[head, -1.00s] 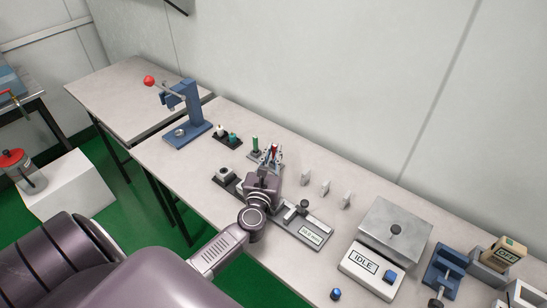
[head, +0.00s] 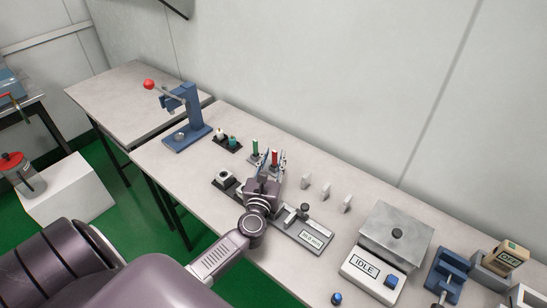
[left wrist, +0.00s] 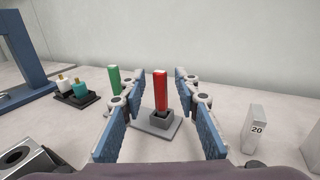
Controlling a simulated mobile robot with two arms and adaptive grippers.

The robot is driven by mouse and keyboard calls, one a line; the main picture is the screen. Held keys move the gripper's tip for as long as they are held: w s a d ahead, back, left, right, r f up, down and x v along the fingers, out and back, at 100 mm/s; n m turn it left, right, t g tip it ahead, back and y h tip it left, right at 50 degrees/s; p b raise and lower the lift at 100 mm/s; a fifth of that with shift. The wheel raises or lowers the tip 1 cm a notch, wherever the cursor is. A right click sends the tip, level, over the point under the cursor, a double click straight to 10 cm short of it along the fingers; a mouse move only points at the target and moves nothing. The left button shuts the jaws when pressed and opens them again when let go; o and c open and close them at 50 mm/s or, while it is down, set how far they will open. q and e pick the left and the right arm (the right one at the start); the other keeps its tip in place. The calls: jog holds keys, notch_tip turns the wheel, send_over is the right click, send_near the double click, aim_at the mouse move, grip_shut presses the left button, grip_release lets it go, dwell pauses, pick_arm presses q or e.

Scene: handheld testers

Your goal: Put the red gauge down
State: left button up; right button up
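The red gauge (left wrist: 160,91) stands upright in a dark square socket on a small grey stand (left wrist: 149,145). It also shows in the head view (head: 275,157). The green gauge (left wrist: 113,79) stands upright behind and left of it, partly behind a finger. My left gripper (left wrist: 158,108) is open, with its blue-padded fingers wide apart on either side of the red gauge and clear gaps on both sides. In the head view my left gripper (head: 267,165) reaches over the bench in front of the stand. My right gripper is not in view.
A measuring device with a display (head: 312,237) lies right of my gripper. Small white numbered blocks (head: 325,190) stand behind it. A holder with white and teal pieces (head: 227,141) and a blue lever press (head: 187,120) are to the left. A box marked IDLE (head: 366,270) is further right.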

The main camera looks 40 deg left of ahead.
pick_arm(q)
jog(key=b+v, duration=0.1)
jog(key=v, duration=1)
jog(key=shift+b, duration=0.3)
jog(key=shift+s+d+r, duration=0.15)
jog(key=shift+s+d, duration=0.1)
jog(key=shift+s, duration=0.25)
